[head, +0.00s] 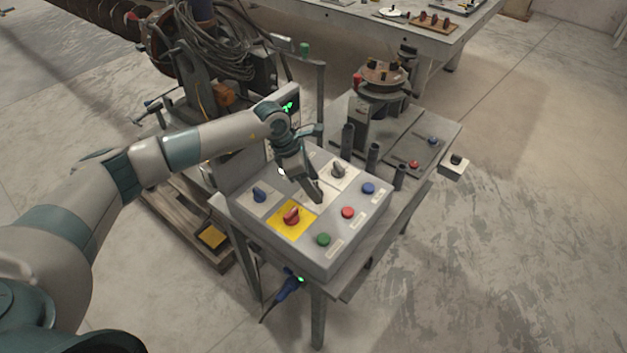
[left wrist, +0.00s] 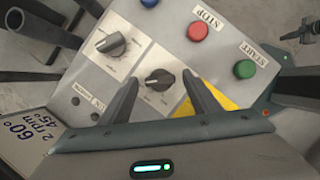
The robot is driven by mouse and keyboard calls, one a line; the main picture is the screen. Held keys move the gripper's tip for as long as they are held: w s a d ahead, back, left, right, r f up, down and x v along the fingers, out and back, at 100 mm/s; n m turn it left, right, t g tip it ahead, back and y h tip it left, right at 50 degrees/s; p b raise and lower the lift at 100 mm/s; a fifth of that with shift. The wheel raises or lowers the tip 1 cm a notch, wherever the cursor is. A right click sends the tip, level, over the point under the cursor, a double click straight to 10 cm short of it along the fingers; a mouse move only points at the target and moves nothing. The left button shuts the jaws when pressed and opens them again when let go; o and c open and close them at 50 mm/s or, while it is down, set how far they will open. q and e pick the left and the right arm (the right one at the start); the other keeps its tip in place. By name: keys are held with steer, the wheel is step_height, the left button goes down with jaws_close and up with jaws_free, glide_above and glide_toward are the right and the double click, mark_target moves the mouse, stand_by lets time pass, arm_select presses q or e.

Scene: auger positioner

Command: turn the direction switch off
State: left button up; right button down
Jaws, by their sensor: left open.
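The grey control panel (head: 335,262) slopes on a stand in the head view. A dark knob (left wrist: 159,79) sits on a pale plate in the left wrist view, between my two fingers; my gripper hides it in the head view. Another grey knob (head: 338,171) sits toward the back, and it also shows in the left wrist view (left wrist: 111,44). The labels by the knobs are too small to tell which is the direction switch. My left gripper (head: 311,194) is open over the panel's middle; contact with the knob cannot be told. My right gripper is out of view.
Nearby are a red switch on a yellow plate (head: 291,216), a blue knob (head: 259,195), and blue (head: 368,188), red (head: 348,212) and green (head: 323,239) buttons. Floor at right is clear.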

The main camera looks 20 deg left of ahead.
arm_select(q)
steer(key=shift+f, duration=0.15)
steer(key=c, duration=1.1)
steer(key=n+t+b, duration=0.1)
steer(key=n, duration=0.1)
steer(key=n+y+b, duration=0.1)
steer(key=n+b, duration=0.1)
steer(key=n, duration=0.1)
steer(key=shift+s+d+f+t, duration=0.15)
steer(key=shift+d+t, duration=0.05)
steer(key=shift+t, duration=0.2)
steer(key=n+y+b, duration=0.1)
steer(key=n+b, duration=0.1)
steer(key=shift+n+t+b, duration=0.3)
steer(key=shift+n+b, duration=0.05)
steer(key=shift+n, duration=0.05)
steer(key=shift+n+b, duration=0.35)
steer(key=shift+n, duration=0.15)
steer(key=shift+r, duration=0.2)
